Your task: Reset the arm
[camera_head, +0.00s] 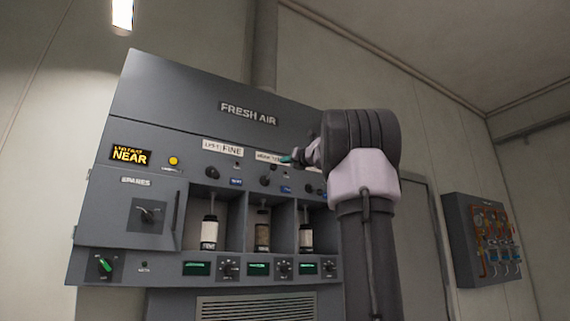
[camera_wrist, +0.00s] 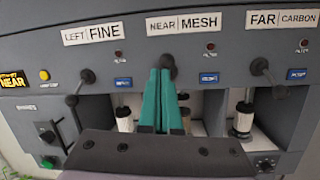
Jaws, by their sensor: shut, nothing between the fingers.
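My arm (camera_head: 365,180) is raised in front of the right part of the grey FRESH AIR panel (camera_head: 190,105), hiding some of it. My gripper (camera_head: 287,158) points left near the half-hidden middle label. In the wrist view, my gripper (camera_wrist: 160,72) shows two teal fingers side by side and shut, with nothing between them. Their tips overlap the dark middle lever (camera_wrist: 168,61) under the NEAR MESH label (camera_wrist: 184,22). I cannot tell whether they touch it. The left lever (camera_wrist: 88,75) and right lever (camera_wrist: 259,66) stand clear of the fingers.
Three bays below the levers hold canisters, such as the left one (camera_head: 209,232). A lit NEAR display (camera_head: 130,155) and a SPARES door (camera_head: 145,213) are at the left. A grey wall box with copper pipes (camera_head: 487,240) hangs at the far right.

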